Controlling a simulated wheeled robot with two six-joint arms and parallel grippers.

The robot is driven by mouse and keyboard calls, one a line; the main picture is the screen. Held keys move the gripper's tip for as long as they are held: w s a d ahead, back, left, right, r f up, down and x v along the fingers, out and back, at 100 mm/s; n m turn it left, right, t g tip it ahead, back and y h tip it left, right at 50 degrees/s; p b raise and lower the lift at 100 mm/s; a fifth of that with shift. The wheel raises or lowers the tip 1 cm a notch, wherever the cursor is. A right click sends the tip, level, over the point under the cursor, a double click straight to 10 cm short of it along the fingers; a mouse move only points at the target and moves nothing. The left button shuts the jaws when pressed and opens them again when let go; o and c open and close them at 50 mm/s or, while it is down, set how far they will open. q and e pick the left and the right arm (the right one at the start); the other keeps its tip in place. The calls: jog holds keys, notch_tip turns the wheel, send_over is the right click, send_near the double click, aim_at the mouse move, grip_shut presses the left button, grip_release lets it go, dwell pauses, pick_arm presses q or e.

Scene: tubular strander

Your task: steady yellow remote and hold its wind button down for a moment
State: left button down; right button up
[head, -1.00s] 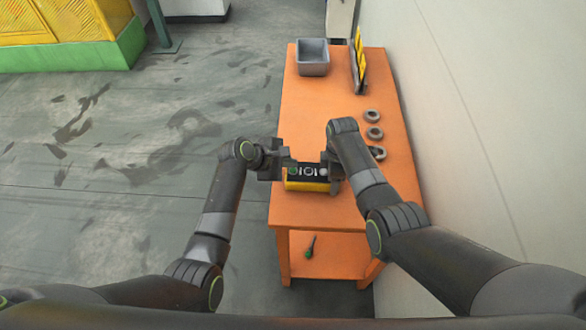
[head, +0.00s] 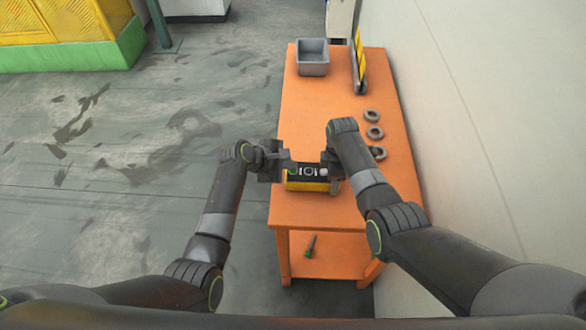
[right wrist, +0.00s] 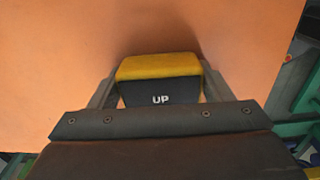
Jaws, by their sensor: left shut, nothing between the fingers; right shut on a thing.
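The yellow remote (head: 305,186) has a dark top face with a green button, a pale button and white marks. It sits on the orange table (head: 300,212) near its front left edge. My right gripper (head: 333,172) is shut on the right end of the remote. In the right wrist view the remote (right wrist: 158,68) shows its yellow edge and a dark face marked "UP" between the fingers. My left gripper (head: 288,161) is shut and empty at the remote's left end, by the green button. I cannot tell whether its tip touches the button.
A grey bin (head: 312,66) and a rack with yellow plates (head: 358,60) stand at the table's far end. Several grey rings (head: 374,132) lie along the right side. A wall (head: 480,110) is close on the right. A green-tipped tool (head: 311,246) lies on the lower shelf.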

pick_arm(q)
jog(key=shift+f, duration=0.5)
dwell(1.9)
jog(key=shift+r, duration=0.15)
dwell(0.9)
jog(key=shift+r, duration=0.75)
jog(key=shift+r, duration=2.5)
pick_arm(e)
jog(key=o, duration=1.3)
notch_tip(320, 180, up, 12)
